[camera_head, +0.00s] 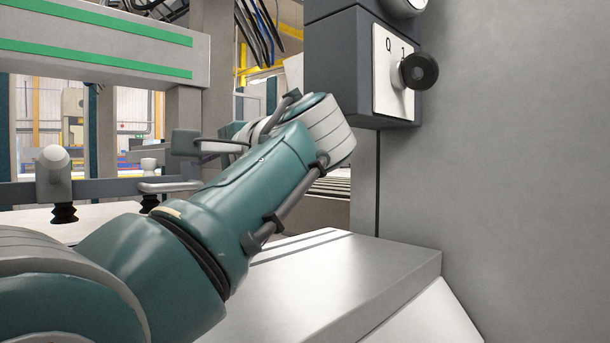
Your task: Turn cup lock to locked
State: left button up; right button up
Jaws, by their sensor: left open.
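A rotary knob (419,71) with a round black end and a pale stem sticks out from a white plate (385,90) on a dark box; I take it for the cup lock. The plate carries two marks that look like 0 and 1. The knob's setting cannot be told. My left arm comes in from the lower left and reaches up to the middle. My left gripper (196,145) appears beyond the forearm, partly hidden by it, pointing left. It is open and empty, well to the left of the knob and apart from it. My right gripper is out of view.
The dark box (338,65) is fixed beside a large grey panel (500,160) filling the right side. A grey ledge (350,275) lies below. A bar with dark suction cups (64,212) is at left. A green-striped beam (100,50) crosses the upper left.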

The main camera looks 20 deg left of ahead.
aim_at(402, 75)
jog(key=k+l, duration=0.1)
jog(key=l, duration=0.25)
jog(key=k+l, duration=0.1)
jog(key=l, duration=0.25)
jog(key=k+l, duration=0.1)
jog(key=l, duration=0.25)
jog(key=k+l, duration=0.1)
jog(key=l, duration=0.25)
